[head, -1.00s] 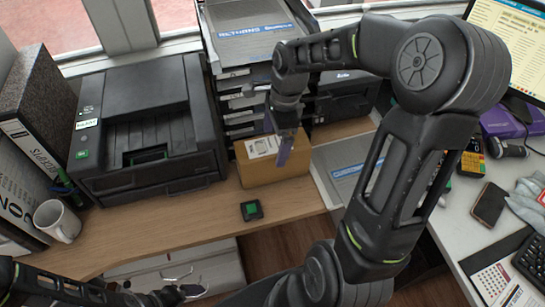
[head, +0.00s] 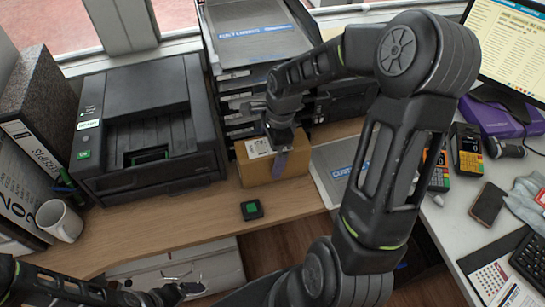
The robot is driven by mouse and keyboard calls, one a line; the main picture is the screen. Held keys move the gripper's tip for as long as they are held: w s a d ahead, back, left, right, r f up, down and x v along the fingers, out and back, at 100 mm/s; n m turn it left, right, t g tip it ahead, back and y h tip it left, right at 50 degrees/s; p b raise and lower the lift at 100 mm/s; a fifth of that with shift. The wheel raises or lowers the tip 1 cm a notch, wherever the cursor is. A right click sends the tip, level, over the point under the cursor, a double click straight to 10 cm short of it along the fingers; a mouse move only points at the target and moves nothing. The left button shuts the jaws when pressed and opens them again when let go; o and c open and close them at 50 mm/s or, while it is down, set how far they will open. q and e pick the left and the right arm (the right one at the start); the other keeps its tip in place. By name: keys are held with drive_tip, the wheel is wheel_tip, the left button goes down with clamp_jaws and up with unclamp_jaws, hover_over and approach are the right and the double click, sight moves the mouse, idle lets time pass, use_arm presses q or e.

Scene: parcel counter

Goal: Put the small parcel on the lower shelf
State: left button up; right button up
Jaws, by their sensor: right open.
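The small parcel, a brown cardboard box (head: 257,174) with a white label, stands on the wooden counter between the printer and a grey-blue folder. My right gripper (head: 280,160) is over the parcel and hides part of its front and top. Its jaws are open, with one purple-grey finger showing against the box; I cannot tell whether it touches. My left gripper (head: 185,290) is low at the bottom left, away from the parcel, and its jaws are unclear. I cannot pick out the lower shelf with certainty.
A black printer (head: 147,125) stands left of the parcel, and a stack of trays (head: 262,45) rises behind it. A small black-green device (head: 251,210) lies on the counter in front. A mug (head: 58,220) is at left. The front strip of counter (head: 180,225) is mostly clear.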

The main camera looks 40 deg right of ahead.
drive_tip(key=shift+r, duration=0.1)
clamp_jaws()
idle(1.1)
